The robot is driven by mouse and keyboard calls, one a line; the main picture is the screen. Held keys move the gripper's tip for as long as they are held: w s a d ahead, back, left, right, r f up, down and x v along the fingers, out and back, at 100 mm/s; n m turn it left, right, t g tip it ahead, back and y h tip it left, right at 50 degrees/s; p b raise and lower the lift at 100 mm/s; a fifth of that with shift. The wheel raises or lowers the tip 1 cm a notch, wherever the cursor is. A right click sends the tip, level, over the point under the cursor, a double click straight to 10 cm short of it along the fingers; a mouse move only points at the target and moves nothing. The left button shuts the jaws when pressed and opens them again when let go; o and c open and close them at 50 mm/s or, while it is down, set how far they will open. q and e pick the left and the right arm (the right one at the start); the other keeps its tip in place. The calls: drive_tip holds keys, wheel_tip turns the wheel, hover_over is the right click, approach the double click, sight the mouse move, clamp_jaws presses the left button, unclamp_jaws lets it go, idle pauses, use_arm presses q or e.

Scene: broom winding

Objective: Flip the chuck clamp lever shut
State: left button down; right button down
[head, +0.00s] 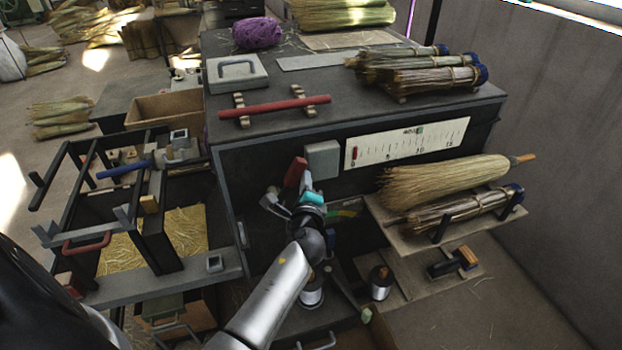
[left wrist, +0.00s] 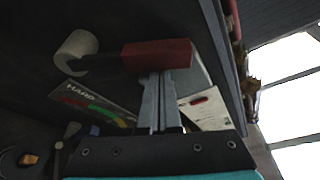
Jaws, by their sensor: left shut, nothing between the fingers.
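The clamp lever shows as a red handle (head: 295,172) at the front of the dark bench, just left of a grey box. In the left wrist view the red handle (left wrist: 157,55) lies crosswise over the fingertips, with a dark stem running left to a pale grey cylinder (left wrist: 76,52). My left gripper (head: 303,189) is shut and empty, just below and right of the handle. Its fingers (left wrist: 158,80) reach up to the handle's underside; I cannot tell whether they touch. The chuck is partly hidden by the gripper. My right gripper is not in view.
A grey box (head: 323,159) and a white gauge plate (head: 405,143) are on the bench front. A shelf with a broom (head: 440,182) juts out at right. A red bar (head: 274,107) rests on the bench top. A black frame (head: 150,215) stands at left.

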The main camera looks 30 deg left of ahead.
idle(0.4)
use_arm(q)
drive_tip(key=shift+s+a+r+n+b, duration=0.15)
drive_tip(key=shift+s+r+n+b, duration=0.05)
drive_tip(key=shift+n+b, duration=0.1)
drive_tip(key=shift+s+a+r, duration=0.1)
drive_tip(key=shift+s+a+r+n+t+b, duration=0.25)
drive_tip(key=shift+s+a+n+t+b, duration=0.25)
drive_tip(key=shift+n+b, duration=0.35)
drive_tip(key=s+a+n+t+y+b, duration=0.2)
drive_tip(key=s+a+n+b, duration=0.3)
drive_tip(key=n+b, duration=0.4)
drive_tip(key=shift+s+r+b, duration=0.3)
drive_tip(key=shift+s+b, duration=0.2)
drive_tip(key=shift+s, duration=0.15)
drive_tip(key=shift+a, duration=0.15)
